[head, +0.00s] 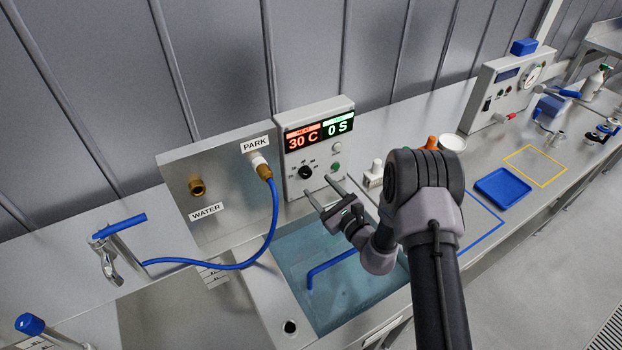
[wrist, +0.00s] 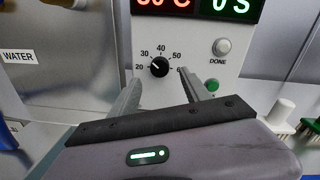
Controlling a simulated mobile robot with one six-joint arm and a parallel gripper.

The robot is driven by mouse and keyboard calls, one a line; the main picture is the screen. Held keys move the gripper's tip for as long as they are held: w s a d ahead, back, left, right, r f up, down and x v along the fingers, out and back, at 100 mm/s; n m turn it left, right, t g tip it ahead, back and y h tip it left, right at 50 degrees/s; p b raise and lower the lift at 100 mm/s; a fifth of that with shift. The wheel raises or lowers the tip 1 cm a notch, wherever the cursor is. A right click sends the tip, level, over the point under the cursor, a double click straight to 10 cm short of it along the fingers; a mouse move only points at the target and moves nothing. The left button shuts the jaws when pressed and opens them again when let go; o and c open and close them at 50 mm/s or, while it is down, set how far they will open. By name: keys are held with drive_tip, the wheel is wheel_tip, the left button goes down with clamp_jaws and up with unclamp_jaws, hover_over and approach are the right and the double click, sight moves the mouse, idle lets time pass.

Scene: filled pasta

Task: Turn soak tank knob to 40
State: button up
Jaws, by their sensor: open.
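The soak tank knob (head: 305,172) is a small black dial on the front of a grey control box (head: 327,114). In the wrist view the knob (wrist: 159,67) has a scale around it marked 20, 30, 40 and 50, and its white mark points up and left, near 30. The display (head: 319,132) reads 30 C in red and 0 S in green. My gripper (head: 319,188) is open and empty, in front of and a little below the knob. In the wrist view its fingers (wrist: 160,80) stand on either side of the knob, apparently not touching it.
The DONE button (wrist: 222,47) is right of the knob. Below is a water-filled tank (head: 325,275) with a blue rod in it. A blue hose (head: 272,215) hangs left from the PARK fitting. White and orange items stand right of the box.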

sight(308, 175)
drive_tip(key=x, duration=0.5)
drive_tip(key=shift+w+a, duration=0.2)
drive_tip(key=shift+w, duration=0.05)
clamp_jaws()
